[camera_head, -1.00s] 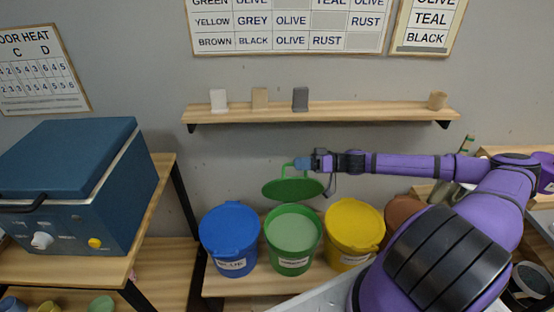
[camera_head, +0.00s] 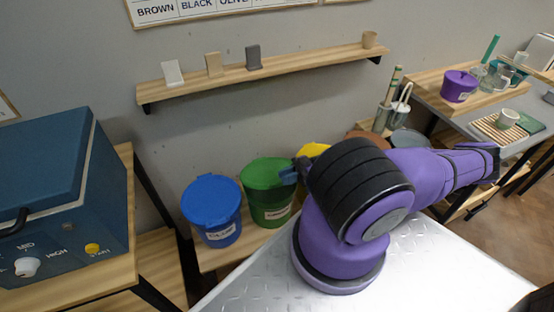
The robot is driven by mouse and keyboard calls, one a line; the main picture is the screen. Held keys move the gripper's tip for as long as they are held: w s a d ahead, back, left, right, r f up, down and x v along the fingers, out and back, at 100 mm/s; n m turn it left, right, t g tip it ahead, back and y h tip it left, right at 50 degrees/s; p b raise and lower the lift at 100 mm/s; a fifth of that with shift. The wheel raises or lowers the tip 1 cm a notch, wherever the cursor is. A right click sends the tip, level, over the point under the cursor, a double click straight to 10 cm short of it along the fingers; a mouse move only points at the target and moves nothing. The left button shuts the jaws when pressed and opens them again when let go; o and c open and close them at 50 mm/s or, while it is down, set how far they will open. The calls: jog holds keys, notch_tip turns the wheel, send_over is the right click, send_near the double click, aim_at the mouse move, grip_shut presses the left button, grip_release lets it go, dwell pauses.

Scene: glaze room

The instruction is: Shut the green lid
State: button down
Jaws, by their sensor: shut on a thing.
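The green bucket (camera_head: 270,207) stands on the low shelf between the blue and yellow buckets. The green lid (camera_head: 265,172) now lies over its mouth, and no inside of the bucket shows. From this angle I cannot tell whether the lid is pressed fully down. My gripper (camera_head: 289,174) is at the lid's right side, shut on it. The exact grip and the lid's handle are mostly hidden by my arm, which fills the middle of the view.
A blue lidded bucket (camera_head: 212,209) stands close on the left, and a yellow bucket (camera_head: 313,151) is partly behind my arm. A blue kiln (camera_head: 60,205) is at the left. A wall shelf (camera_head: 270,73) hangs above. A table with a purple pot (camera_head: 460,86) is at the right.

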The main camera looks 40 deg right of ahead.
jog(key=shift+s+a+f, duration=0.15)
jog(key=shift+s+f, duration=0.2)
jog(key=shift+f, duration=0.35)
jog(key=shift+s+a+f, duration=0.1)
jog(key=shift+s+f, duration=0.2)
jog(key=shift+f, duration=0.35)
jog(key=c, duration=1.1)
grip_release()
jog(key=shift+c, duration=0.2)
jog(key=v, duration=0.7)
jog(key=shift+d, duration=0.3)
jog(key=shift+s, duration=0.1)
